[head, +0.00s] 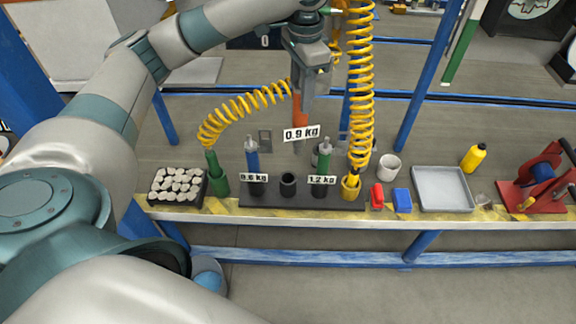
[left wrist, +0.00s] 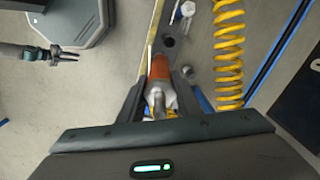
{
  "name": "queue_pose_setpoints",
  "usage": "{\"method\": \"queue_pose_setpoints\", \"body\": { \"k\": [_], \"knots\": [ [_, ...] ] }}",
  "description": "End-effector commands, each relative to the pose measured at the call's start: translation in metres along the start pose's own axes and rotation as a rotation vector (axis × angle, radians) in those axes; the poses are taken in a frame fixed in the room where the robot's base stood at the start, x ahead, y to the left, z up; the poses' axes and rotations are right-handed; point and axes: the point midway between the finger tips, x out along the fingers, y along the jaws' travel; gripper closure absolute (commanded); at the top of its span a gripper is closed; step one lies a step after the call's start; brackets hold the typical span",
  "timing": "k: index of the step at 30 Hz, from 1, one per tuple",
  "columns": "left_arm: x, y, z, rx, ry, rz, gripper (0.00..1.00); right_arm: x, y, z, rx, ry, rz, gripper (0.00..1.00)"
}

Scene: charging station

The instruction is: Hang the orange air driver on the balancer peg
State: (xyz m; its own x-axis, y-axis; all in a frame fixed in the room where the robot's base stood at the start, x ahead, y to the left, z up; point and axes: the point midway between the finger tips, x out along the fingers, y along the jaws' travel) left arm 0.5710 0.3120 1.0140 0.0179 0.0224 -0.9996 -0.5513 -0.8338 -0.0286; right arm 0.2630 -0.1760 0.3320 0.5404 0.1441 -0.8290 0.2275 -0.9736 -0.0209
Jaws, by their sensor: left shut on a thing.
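The orange air driver (head: 300,106) hangs upright below my left gripper (head: 306,84), above the bench behind the 0.9 kg label. My left gripper is shut on it. In the left wrist view the driver (left wrist: 160,70) shows its orange body and grey metal end between the two fingers of the left gripper (left wrist: 158,98). I cannot make out the balancer peg for certain; my left arm and the yellow coil cover part of the upper area. My right gripper (left wrist: 66,55) shows small at the upper left of the left wrist view, empty, with its fingers apart.
A blue driver (head: 252,156) and a green driver (head: 324,160) stand in the dark rack, with an empty middle holder (head: 288,184) between them. A yellow coiled hose (head: 361,80) hangs right of my left gripper. A grey tray (head: 442,190) lies to the right.

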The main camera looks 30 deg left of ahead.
Motion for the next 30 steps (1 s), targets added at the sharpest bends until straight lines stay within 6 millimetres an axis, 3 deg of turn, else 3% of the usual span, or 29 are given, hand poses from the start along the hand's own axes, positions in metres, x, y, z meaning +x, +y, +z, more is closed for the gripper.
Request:
{"method": "queue_pose_setpoints", "body": {
  "k": [6, 12, 30],
  "knots": [
    [-0.018, -0.035, 0.004, 0.134, 0.002, 0.014, 1.0, 0.0, 0.0, 0.0, 0.0, 0.0, 0.0, 0.76],
    [-0.026, -0.051, 0.007, 0.215, 0.003, 0.025, 1.0, 0.0, 0.0, 0.0, 0.0, 0.0, 0.0, 0.76],
    [-0.024, -0.056, 0.009, 0.24, 0.002, 0.029, 1.0, 0.0, 0.0, 0.0, 0.0, 0.0, 0.0, 0.76]
  ]
}}
